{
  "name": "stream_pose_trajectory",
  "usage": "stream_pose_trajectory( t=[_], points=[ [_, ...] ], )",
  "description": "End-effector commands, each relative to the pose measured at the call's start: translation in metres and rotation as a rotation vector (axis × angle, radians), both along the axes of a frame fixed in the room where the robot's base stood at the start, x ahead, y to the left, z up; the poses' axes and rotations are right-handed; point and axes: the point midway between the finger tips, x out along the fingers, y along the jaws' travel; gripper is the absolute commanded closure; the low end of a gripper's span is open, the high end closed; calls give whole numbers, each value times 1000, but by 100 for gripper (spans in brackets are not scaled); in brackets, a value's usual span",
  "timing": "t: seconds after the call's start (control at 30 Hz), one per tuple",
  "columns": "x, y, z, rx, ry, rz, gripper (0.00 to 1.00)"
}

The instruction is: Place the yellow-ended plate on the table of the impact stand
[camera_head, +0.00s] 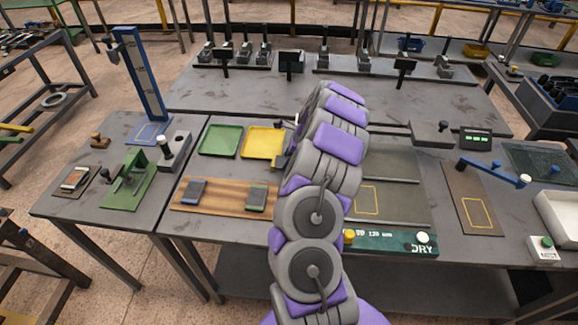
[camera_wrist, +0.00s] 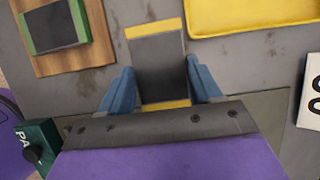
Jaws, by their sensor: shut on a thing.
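The yellow-ended plate (camera_wrist: 160,58) is dark grey with a yellow band at each end. In the wrist view it lies between the blue fingers of my gripper (camera_wrist: 158,74), which is shut on it. I cannot tell how high it is above the surface. In the head view my arm hides the plate and most of the gripper, just right of the yellow tray. The tall blue upright at the left, apparently the impact stand (camera_head: 140,75), has a small blue table (camera_head: 149,133) with a yellow outline at its foot. No plate shows on that table.
A wooden board (camera_head: 225,198) holds a blue-ended plate (camera_head: 193,191) and a green-ended plate (camera_head: 257,198). A green tray (camera_head: 221,140) and a yellow tray (camera_head: 264,142) lie behind it. A green press (camera_head: 128,187) and a grey lever block (camera_head: 174,150) stand close to the blue stand.

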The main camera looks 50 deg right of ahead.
Motion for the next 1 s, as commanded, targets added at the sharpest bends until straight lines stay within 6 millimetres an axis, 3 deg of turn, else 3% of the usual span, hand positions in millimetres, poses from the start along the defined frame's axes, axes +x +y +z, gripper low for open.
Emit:
stream_pose_trajectory(
  t=[0.3, 0.6, 0.63, 0.9, 1.0],
  points=[
    [0, -1, -33, -3, -2, -2, 100],
    [0, -1, -33, -4, -3, -2, 100],
    [0, -1, -34, -3, -2, -2, 36],
    [0, -1, -34, -2, -2, -1, 11],
    [0, -1, -34, -2, -2, -1, 11]
  ],
)
